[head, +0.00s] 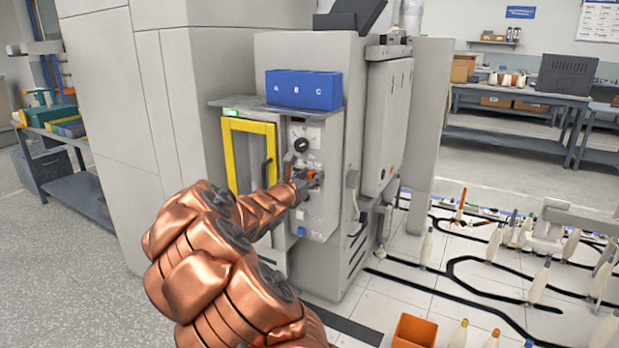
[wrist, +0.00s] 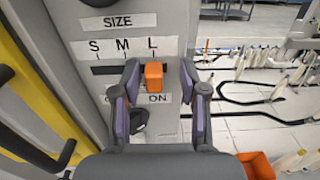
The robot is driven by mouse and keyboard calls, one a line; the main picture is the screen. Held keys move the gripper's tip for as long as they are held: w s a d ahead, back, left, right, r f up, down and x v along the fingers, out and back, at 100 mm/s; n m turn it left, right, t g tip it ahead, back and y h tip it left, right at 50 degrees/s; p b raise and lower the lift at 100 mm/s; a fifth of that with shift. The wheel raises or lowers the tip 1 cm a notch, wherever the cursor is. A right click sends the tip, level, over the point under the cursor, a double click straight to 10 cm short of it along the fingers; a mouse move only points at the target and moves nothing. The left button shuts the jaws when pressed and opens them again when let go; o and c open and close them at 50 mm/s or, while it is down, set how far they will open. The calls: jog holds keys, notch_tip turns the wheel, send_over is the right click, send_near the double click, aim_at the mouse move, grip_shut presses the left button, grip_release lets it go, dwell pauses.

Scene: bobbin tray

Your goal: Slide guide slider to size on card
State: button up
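The orange guide slider (wrist: 153,75) stands out from a dark horizontal slot (wrist: 105,69) under the SIZE label (wrist: 118,22). In the wrist view it lines up below the L of the S M L strip (wrist: 123,47). My gripper (wrist: 160,88) is open, one finger on each side of the slider, with a visible gap at both sides. In the head view my gripper (head: 305,184) is at the machine's control panel and partly covers the slider (head: 311,174). I cannot make out a card showing a size.
A dark knob (head: 302,144) sits above the slider and a blue button (head: 301,231) below it. A yellow-framed door (head: 229,155) with a dark handle is just left. A blue A B C box (head: 303,89) is above. An orange bin (head: 414,331) and several bobbins stand at right.

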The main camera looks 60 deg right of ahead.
jog(key=shift+w+a, duration=0.1)
jog(key=shift+a, duration=0.5)
jog(key=a, duration=1)
jog(key=shift+s+a, duration=0.3)
jog(key=shift+a, duration=0.1)
